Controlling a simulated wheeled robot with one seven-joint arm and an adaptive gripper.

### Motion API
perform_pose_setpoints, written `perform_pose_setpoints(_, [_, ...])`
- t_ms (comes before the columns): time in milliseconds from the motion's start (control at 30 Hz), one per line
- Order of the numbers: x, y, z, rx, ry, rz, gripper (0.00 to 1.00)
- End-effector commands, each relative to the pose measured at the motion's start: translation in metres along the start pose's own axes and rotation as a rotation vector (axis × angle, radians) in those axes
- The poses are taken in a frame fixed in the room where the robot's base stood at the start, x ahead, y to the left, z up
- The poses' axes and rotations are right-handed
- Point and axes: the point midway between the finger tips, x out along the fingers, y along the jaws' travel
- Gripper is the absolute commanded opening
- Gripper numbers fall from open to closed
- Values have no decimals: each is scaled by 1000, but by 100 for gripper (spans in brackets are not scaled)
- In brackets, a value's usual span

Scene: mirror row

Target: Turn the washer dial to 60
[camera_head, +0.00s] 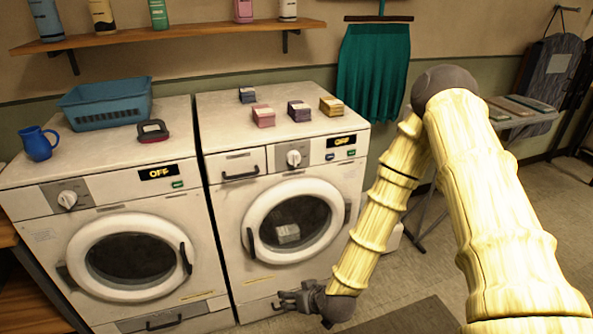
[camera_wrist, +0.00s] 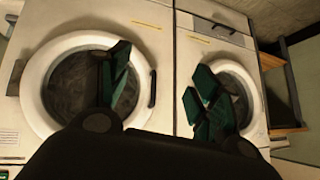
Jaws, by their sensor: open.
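Two white front-loading machines stand side by side. The right machine (camera_head: 225,210) has a drawer (camera_head: 240,165) at its upper left, a round dial (camera_head: 294,158) beside it and a display (camera_head: 341,141) reading OFF. The left machine (camera_head: 40,237) has a dial (camera_head: 67,200) at its upper left and a display (camera_head: 158,172) also reading OFF. Dial markings are too small to read. My gripper (camera_head: 292,299) is low before the right machine, well below its dial, open and empty. In the wrist view, its green fingers (camera_wrist: 160,88) are spread before the doors; neither dial shows there.
Small boxes (camera_head: 299,111) lie on the right machine. A blue basket (camera_head: 106,103), a blue jug (camera_head: 38,143) and a dark red-handled item (camera_head: 152,131) stand on the left one. A bottle shelf (camera_head: 190,32) hangs above. An ironing board (camera_head: 520,121) stands at right.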

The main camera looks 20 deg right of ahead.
Motion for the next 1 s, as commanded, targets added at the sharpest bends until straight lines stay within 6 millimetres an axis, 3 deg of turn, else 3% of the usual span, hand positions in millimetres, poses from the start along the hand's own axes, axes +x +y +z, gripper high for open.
perform_pose_setpoints(67, [14,9,-46,-13,123,1,63])
perform_pose_setpoints(200, [16,24,-133,-48,333,21,63])
perform_pose_setpoints(400, [-11,58,-246,-85,610,91,63])
perform_pose_setpoints(500, [-29,73,-286,-98,712,130,63])
perform_pose_setpoints(600, [-44,84,-312,-105,780,159,63])
perform_pose_setpoints(733, [-56,92,-331,-110,825,182,63])
perform_pose_setpoints(1000, [-43,96,-352,-112,832,186,63])
